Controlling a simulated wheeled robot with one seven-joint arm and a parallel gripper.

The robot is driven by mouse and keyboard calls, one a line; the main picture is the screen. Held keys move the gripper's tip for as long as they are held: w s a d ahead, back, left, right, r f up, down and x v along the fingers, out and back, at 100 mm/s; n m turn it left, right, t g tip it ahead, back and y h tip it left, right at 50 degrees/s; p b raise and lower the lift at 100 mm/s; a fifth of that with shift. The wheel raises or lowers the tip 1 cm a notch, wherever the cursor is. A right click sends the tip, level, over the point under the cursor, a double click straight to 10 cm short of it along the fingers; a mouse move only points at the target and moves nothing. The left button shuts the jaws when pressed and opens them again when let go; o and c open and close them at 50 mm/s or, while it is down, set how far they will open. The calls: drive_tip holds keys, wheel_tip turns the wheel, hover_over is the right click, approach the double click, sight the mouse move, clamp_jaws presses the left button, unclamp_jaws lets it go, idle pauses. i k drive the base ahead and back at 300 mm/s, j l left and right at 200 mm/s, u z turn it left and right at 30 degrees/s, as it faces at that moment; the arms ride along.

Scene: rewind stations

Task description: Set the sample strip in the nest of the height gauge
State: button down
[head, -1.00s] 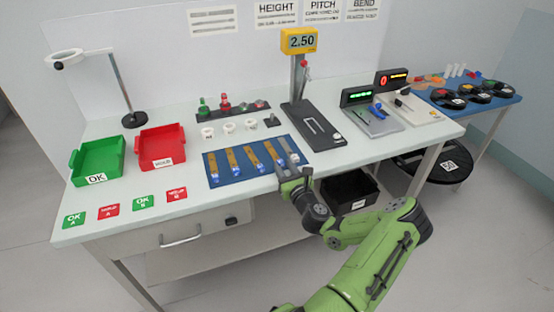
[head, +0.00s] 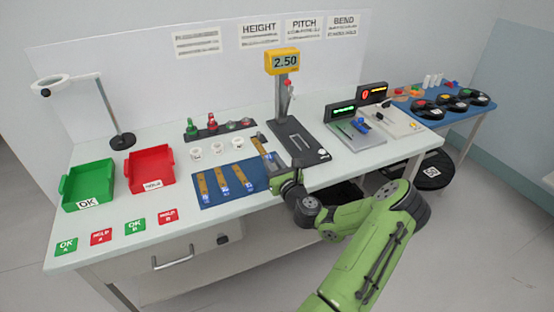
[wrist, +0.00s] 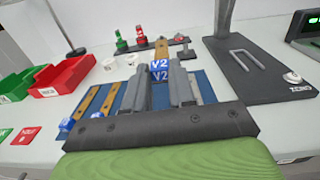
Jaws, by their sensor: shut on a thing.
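My gripper (head: 272,163) is shut on a sample strip (head: 258,144). In the wrist view the strip (wrist: 162,50) is a tan bar with a blue V2 label block between the fingers of my gripper (wrist: 165,83). It points away from me, above the back of the blue mat. The height gauge (head: 283,133) is at the right of the gripper, with a dark base, a post and a yellow 2.50 display. Its base also shows in the wrist view (wrist: 262,83), with a pale U-shaped outline on top. The strip is apart from that outline.
Other strips (head: 224,180) lie on the blue mat (head: 210,200). White cups (head: 217,149) and a rack of knobs (head: 216,130) stand behind it. Green (head: 88,186) and red (head: 149,170) trays are at the left. Two more gauges (head: 355,132) stand at the right.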

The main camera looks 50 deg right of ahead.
sight(303, 147)
drive_tip(key=z, duration=1.85)
